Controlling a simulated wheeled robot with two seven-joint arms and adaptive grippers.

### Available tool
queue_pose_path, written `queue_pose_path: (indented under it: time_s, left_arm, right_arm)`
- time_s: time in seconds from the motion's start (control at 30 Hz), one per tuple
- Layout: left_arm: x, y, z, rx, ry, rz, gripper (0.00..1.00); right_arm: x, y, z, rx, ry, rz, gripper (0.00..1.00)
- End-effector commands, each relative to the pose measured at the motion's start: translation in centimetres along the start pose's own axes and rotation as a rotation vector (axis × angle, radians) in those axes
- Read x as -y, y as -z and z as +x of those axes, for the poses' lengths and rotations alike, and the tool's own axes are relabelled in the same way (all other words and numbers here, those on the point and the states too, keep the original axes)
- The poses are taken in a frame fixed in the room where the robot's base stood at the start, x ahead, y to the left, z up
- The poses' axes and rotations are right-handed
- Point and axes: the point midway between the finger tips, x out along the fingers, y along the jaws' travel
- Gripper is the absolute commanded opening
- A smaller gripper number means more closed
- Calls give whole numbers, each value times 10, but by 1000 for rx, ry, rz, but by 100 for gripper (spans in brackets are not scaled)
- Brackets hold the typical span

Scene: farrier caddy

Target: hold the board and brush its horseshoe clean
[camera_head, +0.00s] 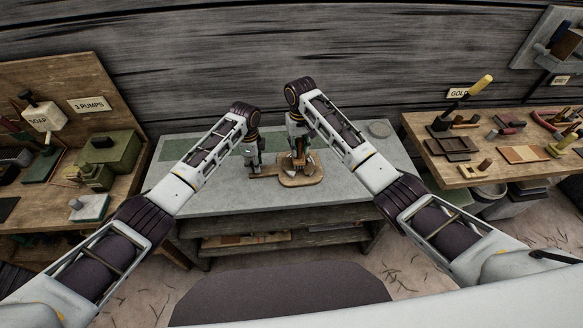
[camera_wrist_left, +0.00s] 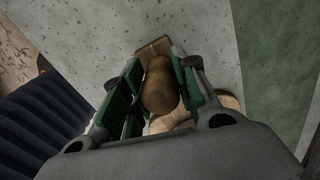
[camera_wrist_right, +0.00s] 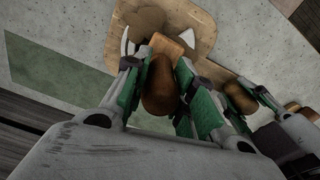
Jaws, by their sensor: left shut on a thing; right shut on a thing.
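The wooden board (camera_head: 304,182) lies on the grey table, with a narrow arm reaching left. My left gripper (camera_head: 252,164) is shut on the board's brown knob (camera_wrist_left: 158,92), which stands on that arm. My right gripper (camera_head: 298,156) is shut on the brush's rounded brown handle (camera_wrist_right: 160,88). Pale parts of the horseshoe (camera_wrist_right: 126,42) show on either side of the brush; the rest is hidden. A brown dirt patch (camera_wrist_right: 148,20) shows there too. The bristles are hidden, so contact cannot be told.
The grey table (camera_head: 345,178) has free room right of the board, with a round disc (camera_head: 379,129) at its back right. A green strip (camera_head: 185,146) lies at left.

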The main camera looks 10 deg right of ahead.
Motion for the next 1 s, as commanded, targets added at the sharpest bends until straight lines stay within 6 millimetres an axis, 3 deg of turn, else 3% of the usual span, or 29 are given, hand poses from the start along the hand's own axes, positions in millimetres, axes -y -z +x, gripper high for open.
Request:
queue_pose_path:
  time_s: [1.0]
  left_arm:
    - [0,1,0,-2,1,0,0]
  right_arm:
    - [26,4,-1,2,1,-2,0]
